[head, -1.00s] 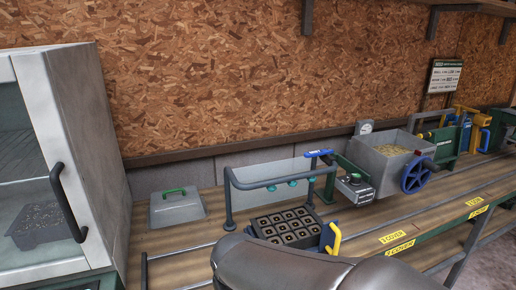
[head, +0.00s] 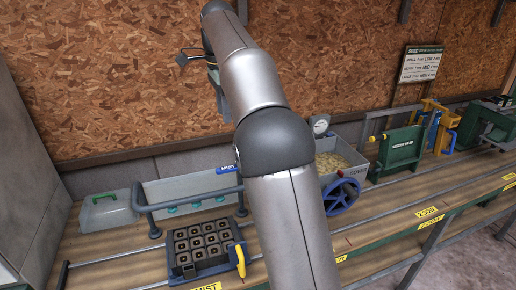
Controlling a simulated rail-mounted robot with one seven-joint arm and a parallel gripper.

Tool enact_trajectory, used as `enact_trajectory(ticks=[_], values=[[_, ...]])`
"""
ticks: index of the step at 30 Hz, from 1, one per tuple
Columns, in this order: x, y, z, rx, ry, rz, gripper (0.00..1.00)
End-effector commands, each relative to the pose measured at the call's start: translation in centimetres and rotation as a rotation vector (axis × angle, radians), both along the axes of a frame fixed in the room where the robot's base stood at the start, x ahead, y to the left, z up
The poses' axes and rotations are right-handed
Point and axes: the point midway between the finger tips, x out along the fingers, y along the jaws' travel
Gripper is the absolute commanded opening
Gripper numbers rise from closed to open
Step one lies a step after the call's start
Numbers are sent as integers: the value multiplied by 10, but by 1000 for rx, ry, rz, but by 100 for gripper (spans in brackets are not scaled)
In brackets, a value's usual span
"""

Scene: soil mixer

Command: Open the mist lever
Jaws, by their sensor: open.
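The mist lever (head: 227,169) is a small blue handle with white lettering at the right end of the grey mist pipe frame (head: 190,200), left of my arm's elbow. It lies roughly level across the picture, and my arm hides what is just right of it. Teal nozzles hang under the pipe. My gripper (head: 183,61) is high in front of the board wall, above and left of the lever, well apart from it. It is open and empty. My arm crosses the middle of the view.
A dark tray of square pots (head: 203,247) with a yellow handle (head: 240,261) stands before the mist frame. A lidded box with a green handle (head: 103,197) is at left. Right of my arm are a hopper (head: 345,160) and a blue wheel (head: 341,196).

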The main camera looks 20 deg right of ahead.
Motion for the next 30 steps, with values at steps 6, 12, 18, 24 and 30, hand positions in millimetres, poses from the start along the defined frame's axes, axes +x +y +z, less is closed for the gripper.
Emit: enact_trajectory(ticks=[6,12,18,24,30], values=[[3,1,-9,-3,2,-34,42],[3,1,-47,-2,2,-32,42],[2,2,-90,-2,2,-30,42],[2,2,-131,-2,2,-30,42],[3,1,-158,-3,0,-30,42]])
